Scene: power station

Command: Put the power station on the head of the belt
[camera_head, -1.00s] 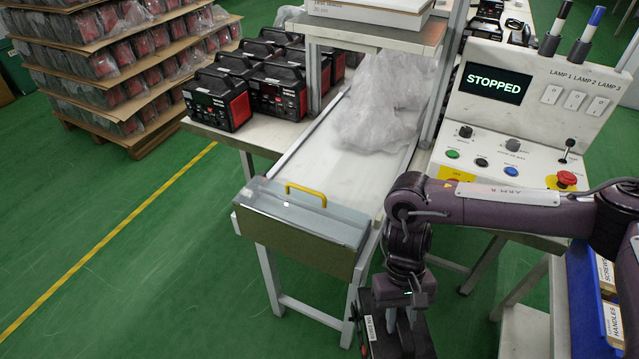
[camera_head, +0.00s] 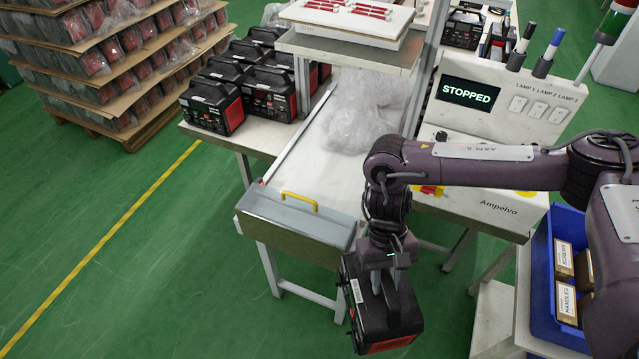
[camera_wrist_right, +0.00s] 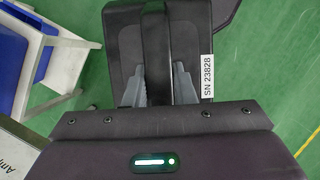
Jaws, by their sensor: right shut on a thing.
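My right gripper (camera_head: 386,272) is shut on the handle of a black and red power station (camera_head: 392,318). It holds the power station in the air over the green floor, in front of and to the right of the belt's near end. In the right wrist view, the grey fingers (camera_wrist_right: 159,84) close on the handle of the power station (camera_wrist_right: 200,30), and a label "SN 23828" shows. The belt (camera_head: 325,165) is white, with a grey cover with a yellow handle (camera_head: 298,214) at its near end. Bunched clear plastic lies on the belt farther back. My left gripper is out of view.
Several power stations (camera_head: 213,101) stand on the table left of the belt. A control panel (camera_head: 470,95) reading "STOPPED" stands right of the belt. A blue bin (camera_head: 545,290) with boxes is at the right. The belt's near half is clear.

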